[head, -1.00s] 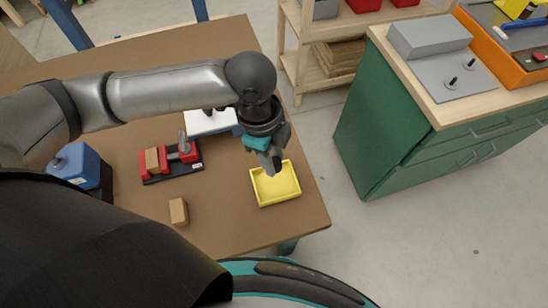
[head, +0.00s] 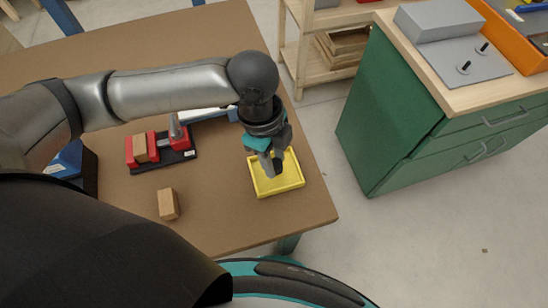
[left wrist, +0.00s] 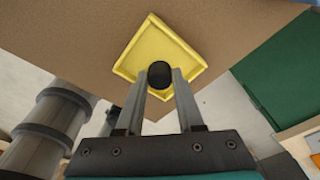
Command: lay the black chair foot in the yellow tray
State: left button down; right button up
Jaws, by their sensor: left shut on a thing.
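The yellow tray (head: 285,184) lies on the brown table near its right edge, and it also shows in the left wrist view (left wrist: 150,42). My left gripper (head: 276,168) is over the tray, pointing down. In the left wrist view its two fingers are shut on the black chair foot (left wrist: 160,74), a round dark piece between the fingertips. The foot appears in front of the tray's near corner in that view. I cannot tell whether it touches the tray floor. My right gripper is not in view.
A wooden block (head: 168,204) stands on the table left of the tray. A red and black fixture (head: 176,150) holding another block is farther back. A green cabinet (head: 395,115) stands right of the table across a floor gap. The table's front middle is clear.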

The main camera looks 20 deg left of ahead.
pick_arm(q)
jog(key=shift+f+p, duration=0.2)
jog(key=shift+p, duration=0.3)
dwell(0.7)
jog(key=shift+f, duration=0.55)
dwell(0.3)
grip_release()
dwell(0.6)
notch_tip(320, 180, up, 6)
jog(key=p, duration=0.8)
jog(key=shift+r, duration=0.1)
dwell(0.6)
